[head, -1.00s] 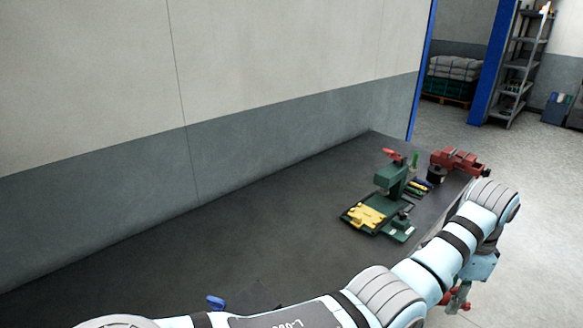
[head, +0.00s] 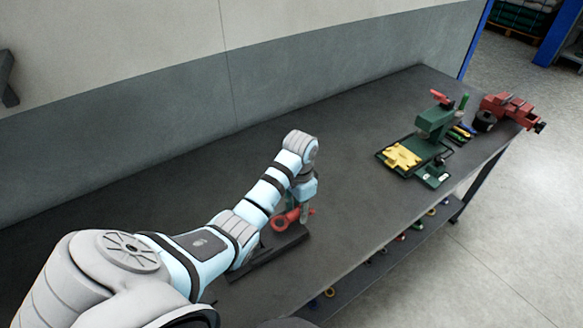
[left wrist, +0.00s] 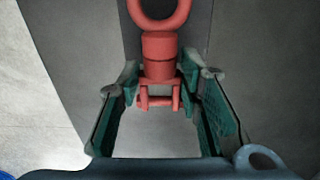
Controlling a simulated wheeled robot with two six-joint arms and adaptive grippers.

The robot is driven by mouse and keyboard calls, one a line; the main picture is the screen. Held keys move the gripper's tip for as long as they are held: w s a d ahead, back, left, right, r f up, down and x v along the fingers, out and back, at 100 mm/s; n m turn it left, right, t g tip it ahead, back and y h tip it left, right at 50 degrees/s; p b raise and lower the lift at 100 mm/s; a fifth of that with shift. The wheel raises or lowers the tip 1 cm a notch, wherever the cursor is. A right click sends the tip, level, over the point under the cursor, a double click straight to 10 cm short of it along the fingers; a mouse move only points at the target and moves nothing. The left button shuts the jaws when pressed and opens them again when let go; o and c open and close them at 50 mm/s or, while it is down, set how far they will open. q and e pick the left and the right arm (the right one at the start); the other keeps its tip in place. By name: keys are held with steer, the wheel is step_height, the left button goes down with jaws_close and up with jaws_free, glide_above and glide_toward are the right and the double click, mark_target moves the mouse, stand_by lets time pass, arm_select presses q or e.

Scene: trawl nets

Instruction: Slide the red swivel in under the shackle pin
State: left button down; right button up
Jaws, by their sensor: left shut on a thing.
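The red swivel (head: 283,222) is in my left gripper (head: 304,217), over a dark flat piece on the near part of the bench. In the left wrist view the swivel (left wrist: 160,55) shows a round eye at the top, a thick barrel and a forked end with a cross pin. The green-padded fingers of the left gripper (left wrist: 161,85) stand on either side of it near the fork end. I cannot make out the shackle or its pin for certain; my left arm covers part of that area. My right gripper is not in view.
The dark bench (head: 345,150) is clear between my arm and the green press (head: 435,122) with its yellow block (head: 403,156). A red vise (head: 508,108) sits at the far right corner. A wall runs along the back. A shelf (head: 400,245) with small parts is below.

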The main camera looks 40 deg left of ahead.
mark_target(272, 224)
arm_select(q)
steer(key=shift+s+a, duration=0.5)
steer(key=shift+a, duration=0.2)
steer(key=shift+s+a+f, duration=0.1)
steer(key=shift+s+f, duration=0.05)
steer(key=shift+s, duration=0.05)
steer(key=shift+w+d+f+b, duration=0.1)
steer(key=shift+d+f+b, duration=0.25)
steer(key=shift+f, duration=0.2)
steer(key=shift+a+f, duration=0.1)
steer(key=shift+f, duration=0.7)
steer(key=shift+a+f, duration=0.1)
steer(key=shift+s, duration=0.85)
steer(key=shift+s+a+p, duration=0.25)
steer(key=shift+s+p, duration=0.15)
steer(key=shift+s, duration=0.05)
steer(key=shift+s+a, duration=0.2)
steer(key=shift+s, duration=0.25)
steer(key=shift+s+a, duration=0.2)
steer(key=shift+s, duration=0.55)
steer(key=shift+s+a, duration=0.15)
steer(key=shift+s, duration=0.55)
